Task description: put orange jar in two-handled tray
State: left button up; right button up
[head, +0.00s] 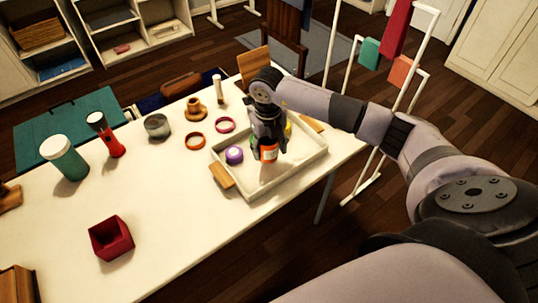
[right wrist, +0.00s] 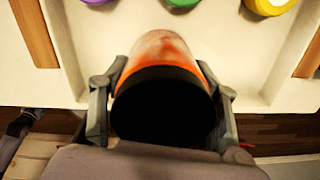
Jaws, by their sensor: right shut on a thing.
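The orange jar (head: 268,154) is in my right gripper (head: 267,136), over the inside of the two-handled tray (head: 255,191). In the right wrist view the gripper's fingers (right wrist: 165,105) are shut on either side of the jar (right wrist: 163,48), with its dark end toward the camera. I cannot tell whether the jar touches the tray floor. The tray is white with a wooden handle at each end; it also shows in the right wrist view (right wrist: 72,62).
On the table (head: 165,200) are rings, a grey bowl (head: 157,126), a red flashlight (head: 106,135), a teal-and-white jar (head: 65,158) and a red box (head: 111,238).

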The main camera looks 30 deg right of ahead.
aim_at(269, 154)
notch_tip(269, 154, down, 4)
jog(key=shift+r, duration=0.15)
jog(key=shift+f, duration=0.25)
jog(key=o, duration=1.4)
jog(key=shift+c, duration=0.2)
jog(key=shift+r, duration=0.55)
notch_tip(269, 154, up, 11)
jog(key=shift+a+r+b, duration=0.1)
jog(key=shift+b, duration=0.6)
